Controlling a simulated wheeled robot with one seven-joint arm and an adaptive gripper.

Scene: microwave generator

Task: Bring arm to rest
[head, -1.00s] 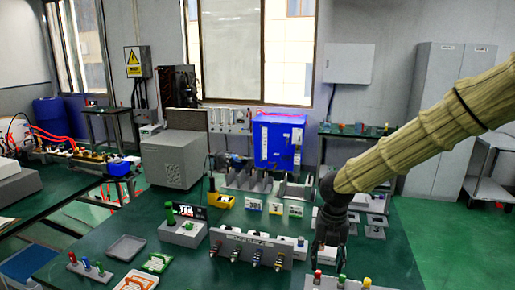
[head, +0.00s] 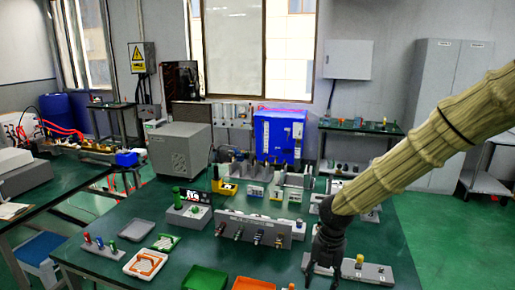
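My arm, in a tan sleeve, reaches in from the right edge of the head view. My gripper (head: 323,277) is black and points down over the front right of the green table (head: 135,212). Its fingers look spread apart, with nothing visible between them. It is in front of a grey block with coloured knobs (head: 359,268), overlapping its left part in the picture. I cannot tell whether the gripper touches the block.
A grey panel with several connectors (head: 254,230) stands left of my gripper. A green tray (head: 205,279) and an orange tray (head: 253,284) lie at the front edge of the picture. A blue cabinet (head: 279,135) and a grey box (head: 180,150) stand at the back.

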